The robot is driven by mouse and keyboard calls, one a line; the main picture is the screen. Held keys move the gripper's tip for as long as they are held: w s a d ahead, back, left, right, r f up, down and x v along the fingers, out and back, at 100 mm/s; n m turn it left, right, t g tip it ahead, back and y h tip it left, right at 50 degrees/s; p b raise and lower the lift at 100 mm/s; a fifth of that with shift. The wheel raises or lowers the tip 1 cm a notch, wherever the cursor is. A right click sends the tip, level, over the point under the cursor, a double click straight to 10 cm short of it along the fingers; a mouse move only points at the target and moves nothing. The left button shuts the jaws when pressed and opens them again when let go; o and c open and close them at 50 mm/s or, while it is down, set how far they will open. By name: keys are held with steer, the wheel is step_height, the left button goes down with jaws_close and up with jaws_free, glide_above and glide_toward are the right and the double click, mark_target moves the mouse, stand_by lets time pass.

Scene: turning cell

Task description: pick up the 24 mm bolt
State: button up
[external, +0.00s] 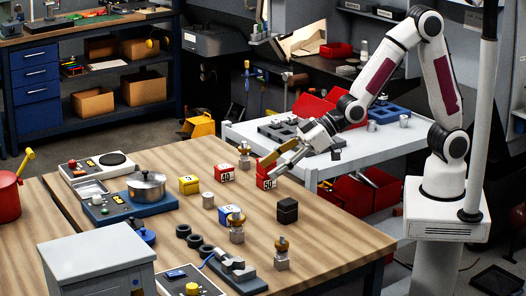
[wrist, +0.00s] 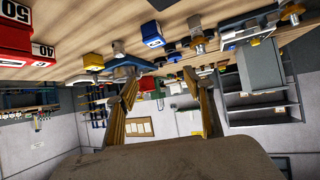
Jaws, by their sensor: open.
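Two similar parts show upside down at the top of the wrist view (wrist: 196,38). My gripper (external: 280,162) is above the table's far right edge, close to the red block marked 50 (external: 266,178). Its tan fingers are apart and nothing shows between them in the wrist view (wrist: 162,108).
A red block marked 40 (external: 225,172), a yellow block (external: 189,184), a black block (external: 288,210) and a blue-and-white block (external: 228,214) stand on the table. A pot (external: 146,186) is at left, a grey cabinet (external: 98,258) at front left. Bare wood lies at front right.

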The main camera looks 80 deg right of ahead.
mark_target(243, 215)
steer(key=a+f+y, duration=0.1)
steer(key=a+f, duration=0.1)
steer(key=a, duration=0.1)
steer(key=a+f+n+y, duration=0.1)
steer(key=a+f, duration=0.1)
steer(key=a, duration=0.2)
steer(key=a+f+t, duration=0.1)
steer(key=a+f, duration=0.1)
steer(key=a, duration=0.2)
steer(key=shift+w+a+f+n+y, duration=0.25)
steer(key=shift+w+f+n+y, duration=0.1)
steer(key=shift+f+n+y, duration=0.05)
steer(key=shift+x, duration=1.3)
steer(key=shift+w+a+f, duration=0.25)
steer(key=shift+w+f, duration=0.15)
steer(key=shift+w, duration=0.35)
steer(key=shift+w+a+f, duration=0.25)
steer(key=shift+w+f, duration=0.1)
steer(key=shift+w, duration=0.35)
steer(key=shift+x, duration=0.95)
steer(key=shift+c, duration=0.4)
